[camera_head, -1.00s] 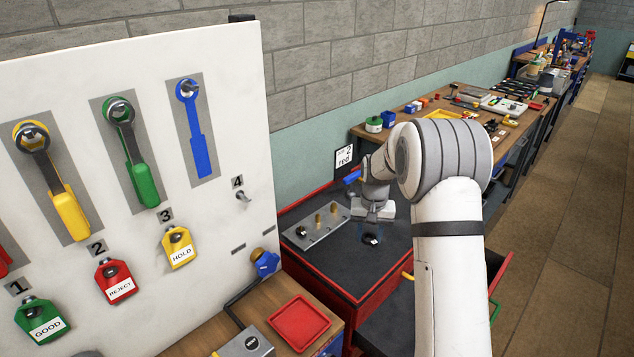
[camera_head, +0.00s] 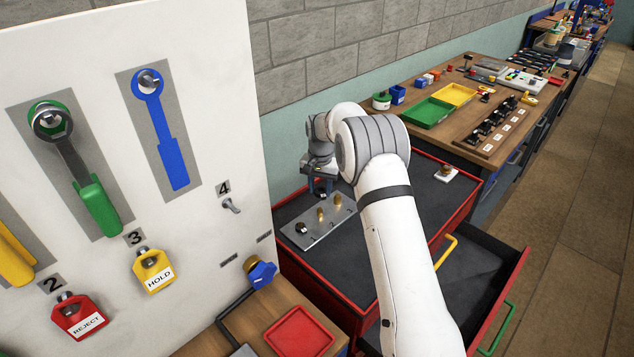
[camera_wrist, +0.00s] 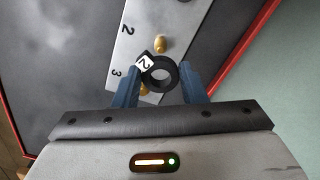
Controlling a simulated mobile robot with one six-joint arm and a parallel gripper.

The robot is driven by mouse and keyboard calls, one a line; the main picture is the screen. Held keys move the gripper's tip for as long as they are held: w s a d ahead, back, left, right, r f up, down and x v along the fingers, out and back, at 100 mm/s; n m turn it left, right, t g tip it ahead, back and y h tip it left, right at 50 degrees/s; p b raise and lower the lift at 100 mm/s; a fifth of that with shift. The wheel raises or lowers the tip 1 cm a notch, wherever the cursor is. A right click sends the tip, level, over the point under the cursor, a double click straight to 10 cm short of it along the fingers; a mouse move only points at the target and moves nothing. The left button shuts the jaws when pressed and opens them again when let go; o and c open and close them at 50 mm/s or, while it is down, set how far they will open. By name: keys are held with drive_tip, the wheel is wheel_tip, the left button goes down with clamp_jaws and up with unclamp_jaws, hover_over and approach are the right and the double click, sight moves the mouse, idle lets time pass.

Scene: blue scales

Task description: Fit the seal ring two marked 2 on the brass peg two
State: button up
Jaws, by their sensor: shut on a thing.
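My gripper (camera_wrist: 158,84) is shut on a black seal ring (camera_wrist: 161,88) with a white tag marked 2. In the wrist view the ring sits between the blue fingertips, above the grey peg plate (camera_wrist: 128,58). A brass peg (camera_wrist: 160,43) beside the plate's number 2 shows just beyond the ring, clear of its hole. Another brass peg (camera_wrist: 144,91), near number 3, is partly hidden by the ring and finger. In the head view my gripper (camera_head: 322,188) is at the far side of the plate (camera_head: 318,238). A dark ring (camera_head: 302,228) sits at the plate's near-left end.
The plate lies on a black-topped red cabinet (camera_head: 420,200) with an open drawer (camera_head: 480,270) at its right. A small light block with a brass piece (camera_head: 446,174) stands at the back right. The tool board (camera_head: 200,240) rises close on the left.

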sight(319, 209)
drive_tip(key=shift+f+b, duration=0.9)
drive_tip(key=shift+f, duration=1.4)
drive_tip(key=shift+s+a, duration=0.1)
drive_tip(key=shift+s, duration=0.05)
drive_tip(key=shift+f+b, duration=1.85)
drive_tip(key=shift+f, duration=0.35)
idle(0.4)
drive_tip(key=o, duration=1)
drive_tip(key=shift+r+b, duration=0.75)
drive_tip(key=shift+r, duration=3.15)
